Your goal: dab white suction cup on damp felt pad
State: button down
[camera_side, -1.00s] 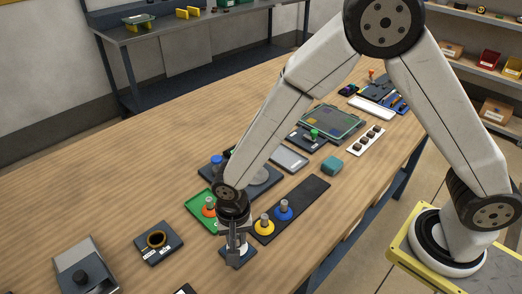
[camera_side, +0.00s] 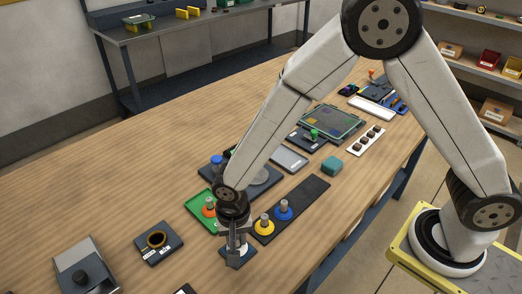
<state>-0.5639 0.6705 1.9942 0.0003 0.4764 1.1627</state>
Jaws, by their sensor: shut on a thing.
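My gripper (camera_side: 236,254) points down at the front of the bench and is shut on a small part, taken to be the white suction cup. The fingers hide nearly all of that part, so its colour is not clear. Directly under the gripper lies a small dark blue square base (camera_side: 225,250), which looks like the felt pad's holder. The gripper covers its middle, so I cannot tell whether the held part touches the pad.
A dark rack (camera_side: 312,190) beside the gripper holds a yellow cup (camera_side: 264,225) and a blue cup (camera_side: 284,210). An orange cup (camera_side: 209,207) stands in a green tray (camera_side: 196,209) close behind. A dark block with a ring (camera_side: 157,241) sits left. Bare wood lies between.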

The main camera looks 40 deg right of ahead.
jog(key=shift+f, duration=0.5)
dwell(1.5)
jog(key=shift+r, duration=3.6)
jog(key=shift+d, duration=0.1)
jog(key=shift+w+d, duration=0.35)
jog(key=shift+d, duration=0.15)
jog(key=w+d+r+n, duration=0.1)
jog(key=w+d+n, duration=0.1)
jog(key=d, duration=0.8)
jog(key=w+d+r+n, duration=0.1)
jog(key=d+n, duration=0.3)
jog(key=d, duration=0.6)
jog(key=shift+w+d+n, duration=0.2)
jog(key=shift+w+n, duration=0.2)
jog(key=shift+w, duration=0.35)
